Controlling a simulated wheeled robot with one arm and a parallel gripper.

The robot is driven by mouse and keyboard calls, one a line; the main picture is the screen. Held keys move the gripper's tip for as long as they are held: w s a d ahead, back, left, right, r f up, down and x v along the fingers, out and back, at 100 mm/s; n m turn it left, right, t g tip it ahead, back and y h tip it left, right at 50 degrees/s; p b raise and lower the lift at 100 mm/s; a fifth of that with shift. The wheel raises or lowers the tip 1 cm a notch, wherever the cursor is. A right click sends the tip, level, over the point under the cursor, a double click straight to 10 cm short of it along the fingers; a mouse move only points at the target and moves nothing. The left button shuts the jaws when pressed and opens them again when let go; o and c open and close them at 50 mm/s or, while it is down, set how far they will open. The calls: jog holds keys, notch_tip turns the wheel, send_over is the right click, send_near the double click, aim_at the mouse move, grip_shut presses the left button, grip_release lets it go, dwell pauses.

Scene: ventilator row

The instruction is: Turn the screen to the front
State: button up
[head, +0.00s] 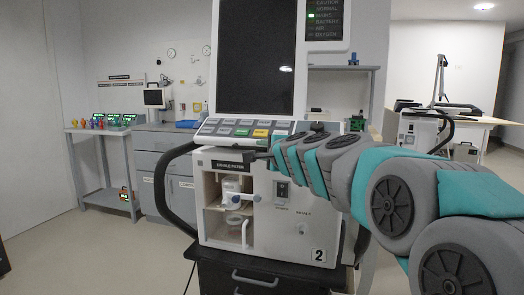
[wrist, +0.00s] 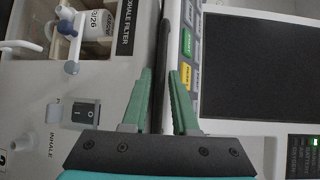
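The ventilator's screen (head: 257,57) is a large dark panel in a white frame, above a sloped key panel (head: 240,131). In the wrist view the screen (wrist: 262,66) lies sideways at the right. My gripper (wrist: 161,72) is at the joint between the screen unit and the white body (head: 285,235). Its two green fingers stand apart, one on each side of a dark bar (wrist: 164,40) below the key panel. A narrow gap shows at the right finger; firm contact cannot be made out.
The exhale filter bay (head: 228,205) is open at the body's left front, and a rocker switch (head: 282,190) sits beside it. A black curved handle (head: 168,190) sticks out at the left. A side table (head: 100,128) and grey cabinet stand behind left.

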jog(key=v, duration=0.7)
jog(key=shift+s+d, duration=0.2)
jog(key=shift+s, duration=0.1)
jog(key=s+f+n+g, duration=0.8)
jog(key=s+f+n, duration=0.2)
jog(key=s+f, duration=0.95)
jog(key=s+d+f+n+g+h, duration=0.1)
jog(key=s+d+f+g+h, duration=0.1)
jog(key=s+d+f, duration=0.3)
jog(key=s+d+f+n+g+h, duration=0.2)
jog(key=s+d+f, duration=0.4)
jog(key=s, duration=0.5)
jog(key=s+d+f+n+g+h, duration=0.1)
jog(key=s+d+f+g, duration=0.3)
jog(key=s, duration=0.4)
jog(key=shift+d+f+h, duration=0.75)
jog(key=shift+d+h, duration=0.15)
